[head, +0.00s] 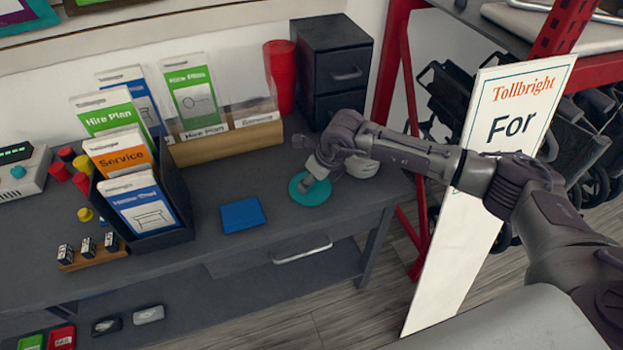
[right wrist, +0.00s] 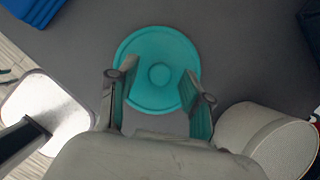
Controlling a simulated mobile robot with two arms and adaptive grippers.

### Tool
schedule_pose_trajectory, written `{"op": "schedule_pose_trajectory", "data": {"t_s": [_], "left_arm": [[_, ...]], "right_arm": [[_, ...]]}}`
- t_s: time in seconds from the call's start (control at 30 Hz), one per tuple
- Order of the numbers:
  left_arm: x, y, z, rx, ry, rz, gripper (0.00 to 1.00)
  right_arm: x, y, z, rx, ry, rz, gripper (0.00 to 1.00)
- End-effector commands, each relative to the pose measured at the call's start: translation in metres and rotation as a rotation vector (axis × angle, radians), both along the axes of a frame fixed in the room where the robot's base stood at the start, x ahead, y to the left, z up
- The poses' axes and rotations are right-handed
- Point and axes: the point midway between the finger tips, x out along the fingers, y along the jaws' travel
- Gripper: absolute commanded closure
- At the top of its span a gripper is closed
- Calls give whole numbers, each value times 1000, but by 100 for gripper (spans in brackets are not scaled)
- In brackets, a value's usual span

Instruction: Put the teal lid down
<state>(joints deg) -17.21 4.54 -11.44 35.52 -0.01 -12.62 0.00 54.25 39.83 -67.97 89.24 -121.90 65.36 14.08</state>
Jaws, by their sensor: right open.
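The teal lid (head: 311,191) lies flat on the dark grey tabletop, near its right end. In the right wrist view the round lid (right wrist: 158,104) shows its rim and a small round knob at its middle. My right gripper (head: 311,180) is over the lid. In the right wrist view its two fingers (right wrist: 158,78) stand wide apart on either side of the knob, with a clear gap to it. The gripper is open and holds nothing. My left gripper is not in view.
A white round container (right wrist: 268,140) stands close to the right of the gripper in the wrist view. A blue booklet (head: 242,214) lies left of the lid. A black drawer unit (head: 333,68) and red cups (head: 281,75) stand behind. A leaning sign (head: 455,245) is at right.

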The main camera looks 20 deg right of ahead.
Motion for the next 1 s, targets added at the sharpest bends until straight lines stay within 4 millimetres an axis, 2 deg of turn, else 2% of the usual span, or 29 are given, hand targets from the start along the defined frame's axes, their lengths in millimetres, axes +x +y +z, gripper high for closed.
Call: {"op": "schedule_pose_trajectory", "data": {"t_s": [0.4, 0.53, 0.7, 1.0], "left_arm": [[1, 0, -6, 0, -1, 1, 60], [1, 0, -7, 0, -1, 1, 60], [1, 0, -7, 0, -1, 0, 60], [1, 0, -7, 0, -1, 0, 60]], "right_arm": [[-26, -18, 76, -1, -5, 0, 50], [-32, -21, 94, 1, -4, 1, 50], [-37, -23, 106, 0, -2, 0, 50], [-37, -24, 107, 1, -1, 0, 50]]}}
